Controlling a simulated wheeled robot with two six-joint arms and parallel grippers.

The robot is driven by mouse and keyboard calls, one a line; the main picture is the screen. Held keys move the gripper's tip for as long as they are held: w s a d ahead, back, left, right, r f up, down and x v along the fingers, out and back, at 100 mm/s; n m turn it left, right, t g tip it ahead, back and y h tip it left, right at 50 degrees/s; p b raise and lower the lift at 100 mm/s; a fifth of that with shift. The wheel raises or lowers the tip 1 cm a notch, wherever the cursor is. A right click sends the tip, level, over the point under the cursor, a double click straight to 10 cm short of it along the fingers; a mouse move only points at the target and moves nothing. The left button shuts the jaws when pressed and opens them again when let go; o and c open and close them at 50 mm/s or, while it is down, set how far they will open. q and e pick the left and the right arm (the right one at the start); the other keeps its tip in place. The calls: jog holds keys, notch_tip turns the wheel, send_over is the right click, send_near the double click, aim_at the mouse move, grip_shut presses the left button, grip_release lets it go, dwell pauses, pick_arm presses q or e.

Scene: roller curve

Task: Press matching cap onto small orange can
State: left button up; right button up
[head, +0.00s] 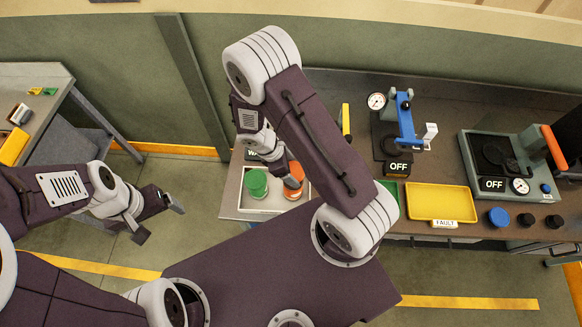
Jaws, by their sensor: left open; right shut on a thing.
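An orange can (292,192) stands in a pale square tray (247,211), next to a green can (257,183). My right gripper (284,168) reaches down at the orange can's top and is shut on an orange piece there, which looks like a cap. The arm partly hides this spot, so I cannot tell whether the piece is seated on the can or just above it. My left gripper (159,221) is open and empty, over the floor to the left of the tray.
A side table (45,85) stands far left. Open floor lies between.

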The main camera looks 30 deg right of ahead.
jog(key=f+b, duration=0.2)
jog(key=f, duration=0.1)
jog(key=f+b, duration=0.2)
jog(key=shift+s+d+f, duration=0.15)
jog(key=shift+s+d, duration=0.05)
jog(key=shift+d, duration=0.1)
jog(key=shift+f, duration=0.15)
jog(key=shift+w+a, duration=0.2)
jog(key=shift+a, duration=0.05)
jog(key=shift+s+d, duration=0.1)
jog(key=shift+d, duration=0.05)
dwell(0.3)
jog(key=shift+f+b, duration=0.6)
jog(key=shift+b, duration=0.25)
dwell(0.7)
